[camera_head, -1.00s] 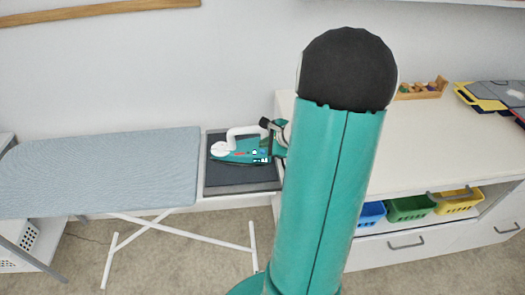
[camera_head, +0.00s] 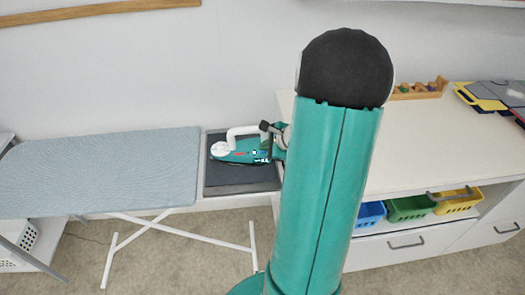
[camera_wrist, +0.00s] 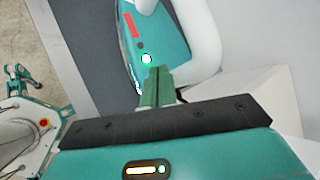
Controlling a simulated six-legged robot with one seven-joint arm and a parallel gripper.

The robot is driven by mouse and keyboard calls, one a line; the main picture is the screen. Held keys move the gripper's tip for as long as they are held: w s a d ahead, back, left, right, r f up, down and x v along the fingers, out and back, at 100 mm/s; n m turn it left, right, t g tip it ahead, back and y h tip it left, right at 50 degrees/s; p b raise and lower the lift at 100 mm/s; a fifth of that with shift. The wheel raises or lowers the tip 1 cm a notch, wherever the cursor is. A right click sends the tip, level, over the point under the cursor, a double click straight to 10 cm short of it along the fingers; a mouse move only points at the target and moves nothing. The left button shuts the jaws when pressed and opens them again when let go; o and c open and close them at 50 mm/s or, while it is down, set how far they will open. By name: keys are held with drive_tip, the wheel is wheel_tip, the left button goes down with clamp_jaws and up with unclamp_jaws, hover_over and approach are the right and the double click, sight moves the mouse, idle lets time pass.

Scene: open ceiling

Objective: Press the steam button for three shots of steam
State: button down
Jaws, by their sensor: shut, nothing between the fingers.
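The teal iron (camera_head: 232,156) with a white handle (camera_head: 243,131) lies on the dark rest pad at the left of the white counter. In the wrist view the iron (camera_wrist: 165,35) shows a red strip (camera_wrist: 131,25), a small dark spot and a round white button (camera_wrist: 146,59). My gripper (camera_wrist: 157,72) is shut and empty, its fingertips at the near edge of the white button. I cannot tell whether they touch it. In the head view my gripper (camera_head: 262,157) is at the iron's right end, partly hidden by my arm.
A blue-grey ironing board (camera_head: 100,165) stands left of the dark pad (camera_head: 240,188). The white counter (camera_head: 430,140) is mostly clear, with a wooden rack (camera_head: 420,92) at the back. Blue, green (camera_head: 410,208) and yellow bins sit in the open shelf below.

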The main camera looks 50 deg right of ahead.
drive_tip(key=shift+f, duration=0.25)
idle(0.5)
drive_tip(key=shift+r, duration=0.85)
drive_tip(key=shift+r, duration=2.5)
